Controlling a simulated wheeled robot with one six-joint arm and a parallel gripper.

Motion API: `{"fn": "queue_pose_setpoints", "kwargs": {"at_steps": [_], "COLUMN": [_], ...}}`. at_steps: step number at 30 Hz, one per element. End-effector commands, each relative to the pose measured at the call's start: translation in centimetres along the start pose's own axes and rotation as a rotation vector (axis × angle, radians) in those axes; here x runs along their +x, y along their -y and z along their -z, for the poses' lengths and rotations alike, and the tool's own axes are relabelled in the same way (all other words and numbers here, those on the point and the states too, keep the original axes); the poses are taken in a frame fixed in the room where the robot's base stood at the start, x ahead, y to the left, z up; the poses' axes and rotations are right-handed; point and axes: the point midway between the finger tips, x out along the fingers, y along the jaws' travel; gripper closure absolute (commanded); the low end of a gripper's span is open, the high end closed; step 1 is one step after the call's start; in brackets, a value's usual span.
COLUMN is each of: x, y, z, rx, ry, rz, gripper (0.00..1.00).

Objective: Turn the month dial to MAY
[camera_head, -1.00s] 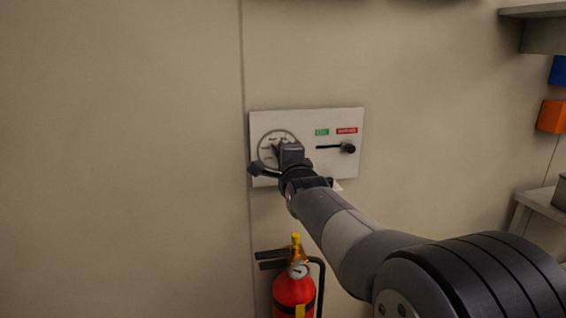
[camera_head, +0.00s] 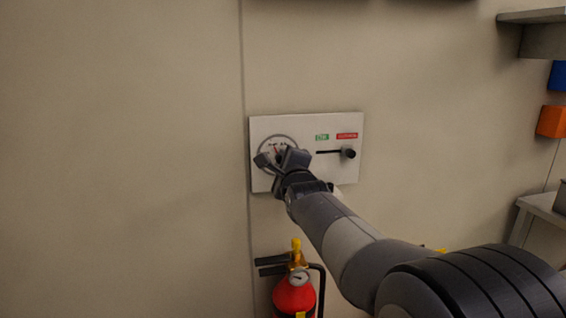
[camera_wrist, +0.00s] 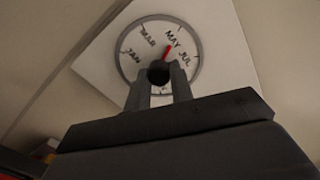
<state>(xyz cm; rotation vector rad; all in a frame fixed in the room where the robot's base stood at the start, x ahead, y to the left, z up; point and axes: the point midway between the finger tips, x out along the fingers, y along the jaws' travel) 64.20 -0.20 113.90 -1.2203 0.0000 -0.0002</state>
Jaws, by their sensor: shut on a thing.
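The month dial (camera_head: 262,142) is a round scale with a grey rim on a white wall panel (camera_head: 310,122). In the wrist view the dial (camera_wrist: 194,75) shows JAN, MAR, MAY and JUL, with lower marks mostly hidden. Its red pointer (camera_wrist: 167,52) points up and slightly right, at about the MAY label (camera_wrist: 172,39). My gripper (camera_wrist: 158,88) is shut on the dark centre knob (camera_wrist: 159,72), a finger on either side. In the head view my gripper (camera_head: 281,158) covers much of the dial.
Right of the dial, the panel has a slot with a black slider knob (camera_head: 348,153) under a green label (camera_head: 322,137) and a red label (camera_head: 347,135). A red fire extinguisher (camera_head: 294,297) hangs below. An orange bin (camera_head: 551,121) is at the far right.

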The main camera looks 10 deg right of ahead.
Motion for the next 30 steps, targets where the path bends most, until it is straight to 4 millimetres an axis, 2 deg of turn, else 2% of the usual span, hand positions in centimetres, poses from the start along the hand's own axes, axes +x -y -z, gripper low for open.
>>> {"fn": "queue_pose_setpoints", "kwargs": {"at_steps": [3, 4, 12, 22, 26, 30], "x": [0.0, 0.0, 0.0, -0.5, -1.9, -4.3], "y": [0.0, 0.0, 0.0, 0.0, 0.1, 0.1], "z": [0.0, 0.0, 0.0, 0.0, 0.0, 0.0], "rx": [-0.001, -0.001, -0.001, -0.002, -0.002, -0.001], "ry": [0.000, 0.000, 0.000, 0.000, 0.001, 0.001], "rz": [0.000, 0.000, 0.000, 0.001, 0.002, 0.003], "gripper": [1.00, 0.77, 0.56, 0.56, 0.56, 0.56]}}
